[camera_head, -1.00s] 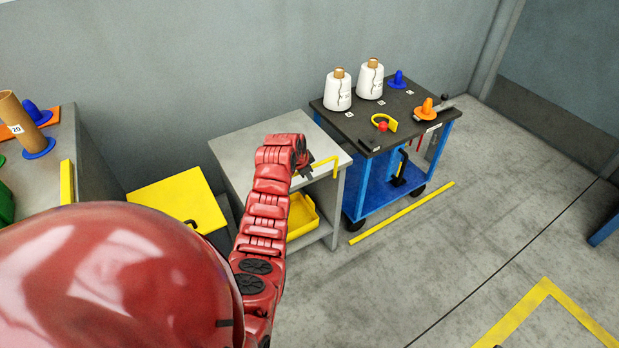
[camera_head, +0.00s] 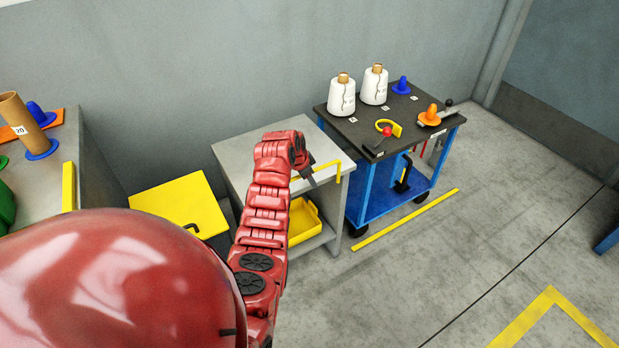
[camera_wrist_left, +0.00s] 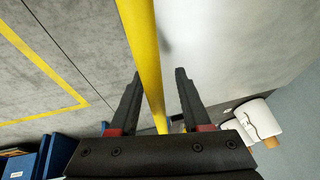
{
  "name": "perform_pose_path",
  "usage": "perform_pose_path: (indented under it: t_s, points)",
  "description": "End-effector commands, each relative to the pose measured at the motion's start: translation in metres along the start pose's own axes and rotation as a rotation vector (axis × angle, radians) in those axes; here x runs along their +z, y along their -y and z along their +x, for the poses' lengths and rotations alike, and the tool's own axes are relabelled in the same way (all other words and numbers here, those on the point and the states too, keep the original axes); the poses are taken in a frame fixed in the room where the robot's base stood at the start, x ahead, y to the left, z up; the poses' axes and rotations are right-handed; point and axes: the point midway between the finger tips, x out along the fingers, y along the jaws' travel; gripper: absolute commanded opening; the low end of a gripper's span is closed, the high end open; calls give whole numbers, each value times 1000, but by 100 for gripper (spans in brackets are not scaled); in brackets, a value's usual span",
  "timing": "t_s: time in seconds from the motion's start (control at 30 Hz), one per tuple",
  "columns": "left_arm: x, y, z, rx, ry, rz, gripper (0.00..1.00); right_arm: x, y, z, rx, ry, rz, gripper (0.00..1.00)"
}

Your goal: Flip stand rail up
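The yellow rail (camera_head: 325,166) runs along the front edge of the grey stand (camera_head: 232,155), with a bent end at the right. My left gripper (camera_head: 312,179) is at this front edge, beside the rail, partly hidden by my red wrist. In the left wrist view my left gripper (camera_wrist_left: 160,73) is open. The yellow rail (camera_wrist_left: 143,40) passes between its two dark fingers, with gaps visible on both sides. I cannot tell how deep the rail sits between them. My right gripper is not in view.
A yellow bin (camera_head: 303,222) sits in the stand's lower shelf.

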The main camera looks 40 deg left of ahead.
Motion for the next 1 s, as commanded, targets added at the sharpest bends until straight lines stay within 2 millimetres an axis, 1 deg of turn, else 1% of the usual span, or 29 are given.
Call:
perform_pose_path:
  t_s: [0.27,0.37,0.47,0.57,0.6,0.67,0.77,0.93,0.97,1.0]
  points:
    - [-1,0,-1,0,-1,0,47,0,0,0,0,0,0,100]
    - [-1,0,-7,1,-2,0,47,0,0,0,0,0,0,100]
    - [-1,2,-18,-4,-4,1,47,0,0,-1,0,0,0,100]
    - [0,1,-33,-4,-2,1,47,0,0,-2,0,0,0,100]
    - [-1,2,-42,-6,-6,2,47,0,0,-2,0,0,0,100]
    - [-1,1,-53,-4,-3,1,47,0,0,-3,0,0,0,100]
    - [0,2,-76,-5,-5,0,47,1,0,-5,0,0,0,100]
    - [0,2,-121,-8,-3,2,47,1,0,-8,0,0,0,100]
    - [-3,2,-134,-7,-4,2,47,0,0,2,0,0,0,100]
    - [-3,2,-143,-6,-3,1,47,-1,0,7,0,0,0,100]
